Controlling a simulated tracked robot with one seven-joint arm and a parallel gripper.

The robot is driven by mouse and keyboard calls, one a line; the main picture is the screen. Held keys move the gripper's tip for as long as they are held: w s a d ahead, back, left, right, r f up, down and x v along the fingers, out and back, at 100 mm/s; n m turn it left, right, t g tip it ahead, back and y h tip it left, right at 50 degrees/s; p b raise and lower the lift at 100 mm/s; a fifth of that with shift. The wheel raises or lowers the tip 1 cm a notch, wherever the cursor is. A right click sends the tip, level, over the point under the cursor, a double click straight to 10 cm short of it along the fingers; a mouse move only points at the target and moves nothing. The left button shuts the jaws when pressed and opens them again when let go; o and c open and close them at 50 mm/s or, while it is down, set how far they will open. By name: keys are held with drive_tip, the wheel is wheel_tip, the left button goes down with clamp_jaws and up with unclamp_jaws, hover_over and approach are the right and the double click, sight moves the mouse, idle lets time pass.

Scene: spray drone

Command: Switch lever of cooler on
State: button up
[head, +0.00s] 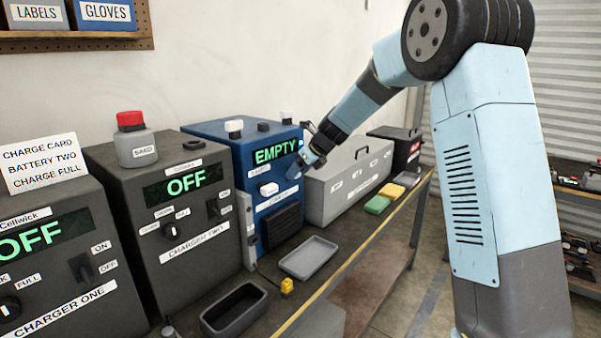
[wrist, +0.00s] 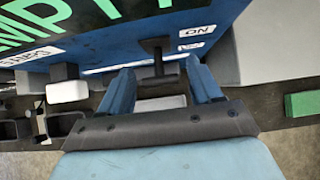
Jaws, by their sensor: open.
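The cooler (head: 232,140) is a blue box on the bench with a green EMPTY display. Its dark lever (wrist: 157,46) shows in the wrist view, beside an ON label (wrist: 196,31) and a second small label below that. I cannot tell for sure which way the lever is set. My gripper (wrist: 158,68) is open, its two blue fingers on either side of the lever's line, with nothing held. Whether the fingers touch the lever is not clear. In the head view my gripper (head: 308,160) is at the cooler's right front edge and hides the lever.
Charger two (head: 190,215) and charger one (head: 60,270) stand left, both reading OFF. A grey lidded case (head: 345,180) stands close on the cooler's right.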

drive_tip(key=v, duration=1.3)
drive_tip(key=shift+s, duration=0.1)
